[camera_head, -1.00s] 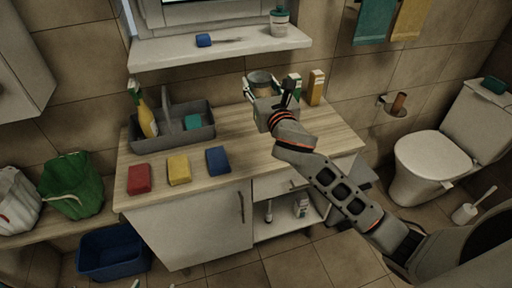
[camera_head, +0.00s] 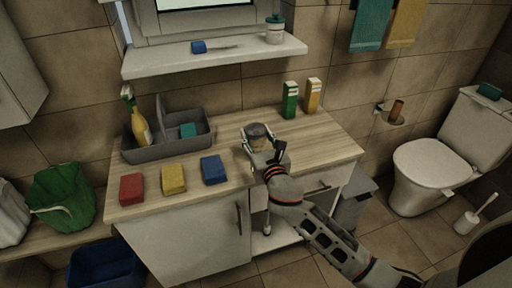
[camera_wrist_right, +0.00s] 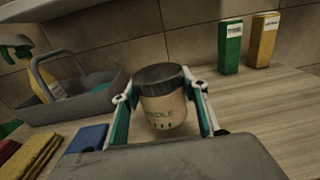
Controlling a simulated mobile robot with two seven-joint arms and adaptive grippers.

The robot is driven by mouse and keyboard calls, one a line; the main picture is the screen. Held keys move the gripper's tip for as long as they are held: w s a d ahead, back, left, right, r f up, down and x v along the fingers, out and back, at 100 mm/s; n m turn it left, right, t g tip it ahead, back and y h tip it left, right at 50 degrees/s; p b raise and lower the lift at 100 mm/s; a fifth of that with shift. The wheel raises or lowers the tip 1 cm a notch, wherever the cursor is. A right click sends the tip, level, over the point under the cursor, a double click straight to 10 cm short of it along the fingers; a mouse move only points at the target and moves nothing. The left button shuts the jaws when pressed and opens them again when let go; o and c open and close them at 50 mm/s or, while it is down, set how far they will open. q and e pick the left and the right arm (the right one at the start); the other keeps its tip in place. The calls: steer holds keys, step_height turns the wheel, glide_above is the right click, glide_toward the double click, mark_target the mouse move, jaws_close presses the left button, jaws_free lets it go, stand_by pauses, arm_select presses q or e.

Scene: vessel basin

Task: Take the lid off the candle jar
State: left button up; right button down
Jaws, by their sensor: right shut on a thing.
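The candle jar (camera_wrist_right: 166,112) is a pale jar with dark lettering. Its dark grey lid (camera_wrist_right: 160,77) sits on top of it. My right gripper (camera_wrist_right: 161,92) has one finger on each side of the jar and is shut on it. In the head view, the jar (camera_head: 259,146) with its lid (camera_head: 257,130) is upright between the fingers of my right gripper (camera_head: 259,140), over the counter's middle. I cannot tell whether its base touches the counter. My left gripper is not in view.
A grey caddy (camera_head: 165,152) with a spray bottle (camera_head: 140,127) stands at the counter's back left. Green (camera_head: 290,100) and orange (camera_head: 313,95) cartons stand at the back. The counter's right part is clear.

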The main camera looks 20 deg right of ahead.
mark_target(256, 145)
steer(key=shift+f+b, duration=0.75)
steer(key=shift+f, duration=1.3)
steer(key=shift+f, duration=0.1)
steer(key=c, duration=1.2)
jaws_free()
steer(key=shift+f, duration=0.1)
steer(key=shift+o, duration=0.2)
